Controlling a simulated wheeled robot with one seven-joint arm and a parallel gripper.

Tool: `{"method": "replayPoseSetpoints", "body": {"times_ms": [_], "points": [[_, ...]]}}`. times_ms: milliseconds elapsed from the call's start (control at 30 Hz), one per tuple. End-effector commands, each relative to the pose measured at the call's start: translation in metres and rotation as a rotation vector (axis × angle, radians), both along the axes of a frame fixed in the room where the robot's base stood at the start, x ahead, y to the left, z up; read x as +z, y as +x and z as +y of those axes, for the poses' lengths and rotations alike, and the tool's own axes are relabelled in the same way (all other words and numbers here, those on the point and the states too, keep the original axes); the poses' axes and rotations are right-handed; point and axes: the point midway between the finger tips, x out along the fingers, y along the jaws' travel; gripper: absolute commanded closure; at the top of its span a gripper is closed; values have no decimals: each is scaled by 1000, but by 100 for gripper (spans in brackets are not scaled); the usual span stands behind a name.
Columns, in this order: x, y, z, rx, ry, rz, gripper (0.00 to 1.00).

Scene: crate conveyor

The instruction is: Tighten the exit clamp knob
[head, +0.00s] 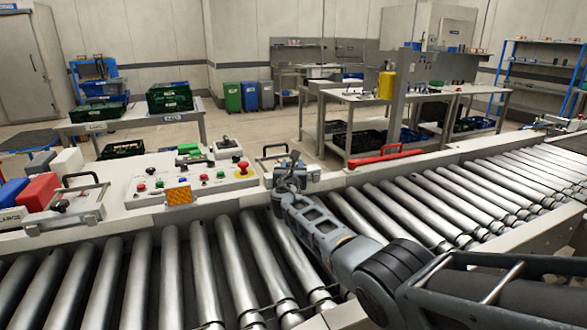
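My arm reaches in from the lower right over the rollers. The gripper covers most of that fitting, so a knob there is hidden and I cannot tell whether the fingers touch one. The fingers are too small to read as open or shut. A similar plate (64,216) with a dark knob (60,205) and a black loop handle lies at the left. No label shows which clamp is the exit one.
A control panel (150,192) with coloured buttons and a red stop button (243,166) stands just left of my gripper. A red handle (388,156) lies along the rail to the right. The rollers (200,270) are empty. Tables with crates stand behind.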

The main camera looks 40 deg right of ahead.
Motion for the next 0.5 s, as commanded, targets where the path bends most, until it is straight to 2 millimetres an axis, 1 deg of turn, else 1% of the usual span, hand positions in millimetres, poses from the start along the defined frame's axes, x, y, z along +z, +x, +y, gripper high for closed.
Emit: {"method": "replayPoseSetpoints", "body": {"times_ms": [233, 500], "points": [[-1, 2, 1, -104, -1, -2, 87], [1, 2, 1, -142, 0, -1, 87]]}}
